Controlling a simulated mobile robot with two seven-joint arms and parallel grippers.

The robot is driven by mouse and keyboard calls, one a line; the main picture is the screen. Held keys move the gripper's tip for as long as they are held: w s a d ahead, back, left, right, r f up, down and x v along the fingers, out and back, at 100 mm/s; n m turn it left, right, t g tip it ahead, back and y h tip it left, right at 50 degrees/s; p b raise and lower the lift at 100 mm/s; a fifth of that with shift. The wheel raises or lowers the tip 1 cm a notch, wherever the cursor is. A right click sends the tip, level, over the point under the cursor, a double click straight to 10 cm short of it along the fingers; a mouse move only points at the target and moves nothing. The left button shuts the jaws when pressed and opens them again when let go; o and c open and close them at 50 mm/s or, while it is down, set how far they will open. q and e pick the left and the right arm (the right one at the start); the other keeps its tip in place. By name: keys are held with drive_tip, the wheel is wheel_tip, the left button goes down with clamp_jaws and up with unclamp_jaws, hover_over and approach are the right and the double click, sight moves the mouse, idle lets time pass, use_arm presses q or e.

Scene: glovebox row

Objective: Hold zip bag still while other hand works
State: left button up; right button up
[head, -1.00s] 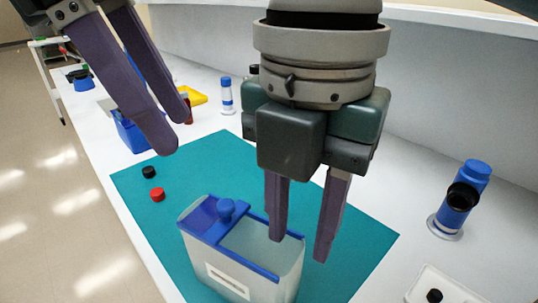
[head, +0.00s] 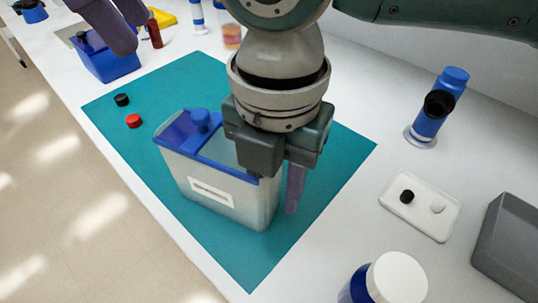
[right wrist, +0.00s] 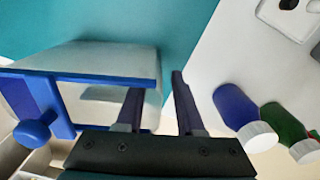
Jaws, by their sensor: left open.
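I see no plain zip bag. A translucent box-shaped container (head: 228,208) with a white label, blue rim and blue lid with a knob (head: 200,118) stands upright on the teal mat (head: 325,165). The lid covers its left part. My right gripper (right wrist: 155,82) is open, its fingers on either side of the container's right end wall (right wrist: 153,102). In the head view one right finger shows outside that wall; the other is hidden. I cannot tell whether they touch it. My left gripper (head: 134,36) is open and empty at the upper left, away from the container.
A black cap (head: 122,100) and a red cap (head: 134,121) lie left of the container. A blue bin (head: 108,62) stands behind. At right are a blue instrument (head: 437,105), a white tray (head: 420,207), a grey box (head: 508,245) and a white-capped blue bottle (head: 397,278).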

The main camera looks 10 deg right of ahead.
clamp_jaws()
idle(2.1)
